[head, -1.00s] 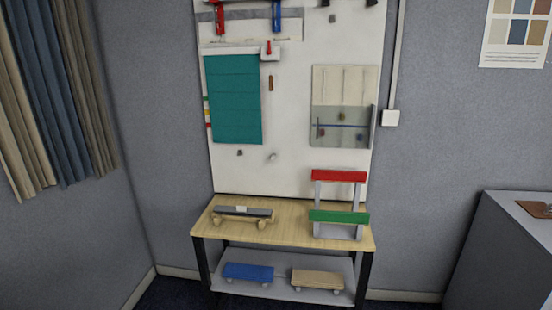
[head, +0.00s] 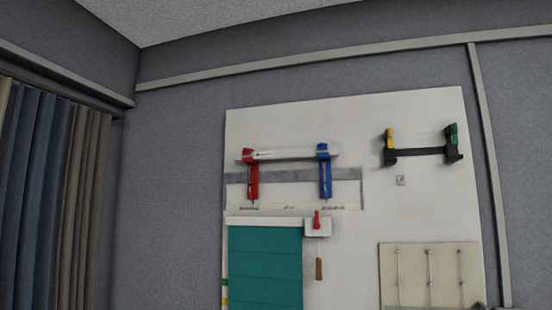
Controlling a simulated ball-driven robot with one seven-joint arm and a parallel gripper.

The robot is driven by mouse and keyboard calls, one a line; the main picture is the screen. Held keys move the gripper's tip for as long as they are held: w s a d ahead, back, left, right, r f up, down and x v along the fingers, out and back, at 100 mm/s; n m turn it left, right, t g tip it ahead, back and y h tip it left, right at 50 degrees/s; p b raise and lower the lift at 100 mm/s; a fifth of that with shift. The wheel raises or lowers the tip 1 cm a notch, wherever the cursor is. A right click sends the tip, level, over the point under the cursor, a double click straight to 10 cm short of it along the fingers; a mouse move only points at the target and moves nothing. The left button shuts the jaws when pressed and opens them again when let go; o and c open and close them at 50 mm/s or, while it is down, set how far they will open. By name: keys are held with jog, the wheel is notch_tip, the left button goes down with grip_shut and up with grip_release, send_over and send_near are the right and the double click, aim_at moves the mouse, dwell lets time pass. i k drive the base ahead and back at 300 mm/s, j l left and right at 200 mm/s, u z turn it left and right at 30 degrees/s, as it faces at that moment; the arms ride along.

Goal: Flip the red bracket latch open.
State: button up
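The red bracket (head: 252,178) is on the upper left of the white wall board in the head view. Its top is beside the left end of a pale horizontal bar (head: 285,154). A matching blue bracket (head: 325,175) is at the bar's right end. The red latch piece at the bracket's top is too small for me to tell whether it is open or shut. My gripper is not in view, and nothing is seen touching the bracket.
Below the brackets hangs a teal blind (head: 265,265). Beside it, a small red lever (head: 317,220) sits on a white plate above a cord with a wooden pull (head: 319,268). A black rack (head: 420,152) with yellow and green ends is at upper right. Curtains (head: 50,200) hang at left.

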aim_at(246, 151)
jog(key=i+j+z, duration=0.1)
jog(key=i, duration=0.4)
jog(key=i+j, duration=0.2)
jog(key=i, duration=0.3)
jog(key=i+j+z, duration=0.15)
jog(key=i, duration=0.35)
jog(key=i+j+z, duration=0.1)
jog(key=i+j, duration=0.15)
jog(key=i, duration=0.2)
jog(key=i+j+z, duration=0.1)
jog(key=i+j, duration=0.2)
jog(key=i, duration=0.2)
